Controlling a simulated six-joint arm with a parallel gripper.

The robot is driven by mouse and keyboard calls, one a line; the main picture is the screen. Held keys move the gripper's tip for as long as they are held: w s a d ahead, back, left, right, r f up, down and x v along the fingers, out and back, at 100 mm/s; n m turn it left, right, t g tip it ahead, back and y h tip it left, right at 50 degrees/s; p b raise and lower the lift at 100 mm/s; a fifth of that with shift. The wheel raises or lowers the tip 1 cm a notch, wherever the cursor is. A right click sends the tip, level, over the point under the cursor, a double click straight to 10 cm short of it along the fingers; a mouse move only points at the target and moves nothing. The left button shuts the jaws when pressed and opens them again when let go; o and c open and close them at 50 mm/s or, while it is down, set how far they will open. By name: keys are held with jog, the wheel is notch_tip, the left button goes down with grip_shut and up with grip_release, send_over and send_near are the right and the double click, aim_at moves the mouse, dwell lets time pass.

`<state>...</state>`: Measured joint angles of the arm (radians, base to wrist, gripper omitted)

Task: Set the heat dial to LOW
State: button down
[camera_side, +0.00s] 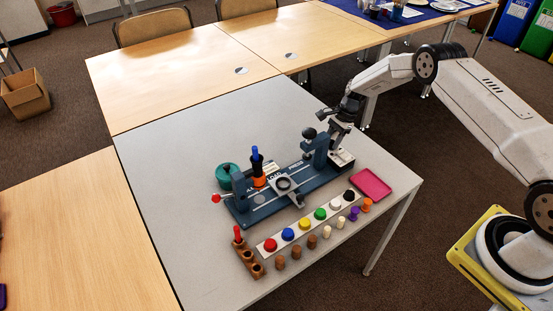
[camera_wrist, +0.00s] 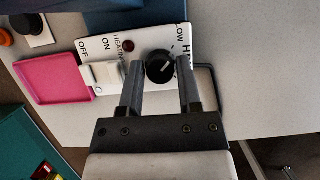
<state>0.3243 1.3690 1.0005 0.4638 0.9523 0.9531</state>
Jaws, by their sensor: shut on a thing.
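The black heat dial (camera_wrist: 160,67) sits on a white control panel (camera_wrist: 118,32) and has a white pointer mark. My gripper (camera_wrist: 160,72) is shut on the dial, one finger on each side. LOW and part of HIGH are printed along the panel's right side in the wrist view, partly cut off or covered by a finger. I cannot tell exactly which label the pointer meets. In the side view my gripper (camera_side: 336,134) is over the panel (camera_side: 342,160) at the right end of the blue machine (camera_side: 265,204), and it hides the dial.
A white OFF/ON switch (camera_wrist: 101,74) and a dark red lamp (camera_wrist: 128,46) are beside the dial. A pink tray (camera_side: 371,184) lies close to the panel. A strip of coloured knobs (camera_side: 296,241) and several small pegs stand in front of the machine. The table's left side is clear.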

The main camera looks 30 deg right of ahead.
jog(key=shift+n, duration=0.6)
jog(key=shift+c, duration=1.4)
grip_release()
jog(key=shift+r, duration=0.15)
jog(key=v, duration=0.7)
jog(key=shift+w+r, duration=0.15)
jog(key=shift+r, duration=0.1)
jog(key=shift+d, duration=0.15)
